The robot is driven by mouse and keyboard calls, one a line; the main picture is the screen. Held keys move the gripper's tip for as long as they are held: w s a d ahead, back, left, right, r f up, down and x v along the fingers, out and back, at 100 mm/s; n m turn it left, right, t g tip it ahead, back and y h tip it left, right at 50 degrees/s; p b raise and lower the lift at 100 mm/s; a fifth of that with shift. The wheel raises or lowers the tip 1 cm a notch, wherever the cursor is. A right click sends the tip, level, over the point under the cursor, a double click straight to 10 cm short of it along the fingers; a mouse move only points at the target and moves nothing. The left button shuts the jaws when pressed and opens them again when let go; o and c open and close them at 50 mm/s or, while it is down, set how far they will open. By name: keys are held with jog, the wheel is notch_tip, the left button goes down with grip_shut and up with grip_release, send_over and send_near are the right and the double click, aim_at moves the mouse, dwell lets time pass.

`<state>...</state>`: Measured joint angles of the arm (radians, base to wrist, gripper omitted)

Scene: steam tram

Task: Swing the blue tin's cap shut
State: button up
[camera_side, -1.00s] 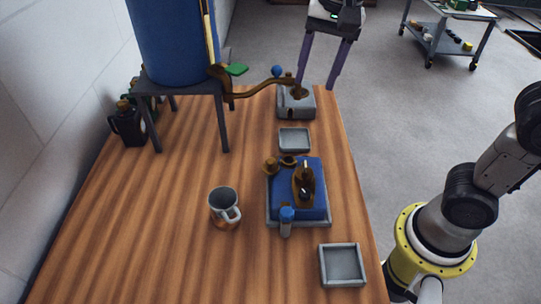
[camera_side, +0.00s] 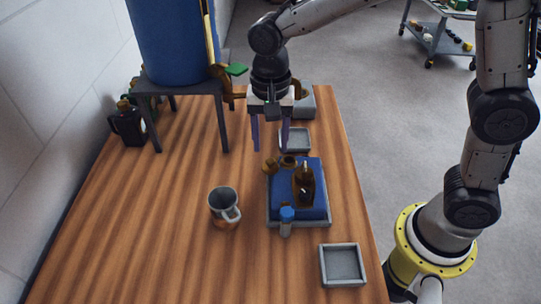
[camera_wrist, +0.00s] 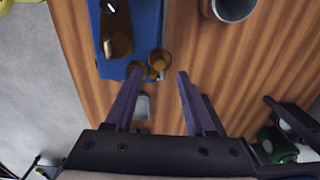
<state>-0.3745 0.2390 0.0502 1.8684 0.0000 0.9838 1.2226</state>
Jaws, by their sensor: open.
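The blue tin (camera_side: 313,174) is a low blue box in a grey tray on the table, and it also shows in the wrist view (camera_wrist: 150,28). A brass neck (camera_side: 289,161) stands at its far end. The round brass cap (camera_side: 270,166) sits to the left of the neck, swung off to the side. In the wrist view the cap (camera_wrist: 160,60) lies right of the neck (camera_wrist: 138,69). My gripper (camera_side: 270,150) is open and empty just beyond the cap. In the wrist view its fingertips (camera_wrist: 158,73) straddle the cap's line, apart from it as far as shown.
A brown bottle-like piece (camera_side: 304,184) stands on the tin. A blue-capped vial (camera_side: 286,222) is at its near edge, a mug (camera_side: 223,207) to its left. A blue barrel (camera_side: 175,40) stands on a stand at left.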

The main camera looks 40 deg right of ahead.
aim_at(270, 161)
jog(key=shift+f, duration=2.5)
grip_shut()
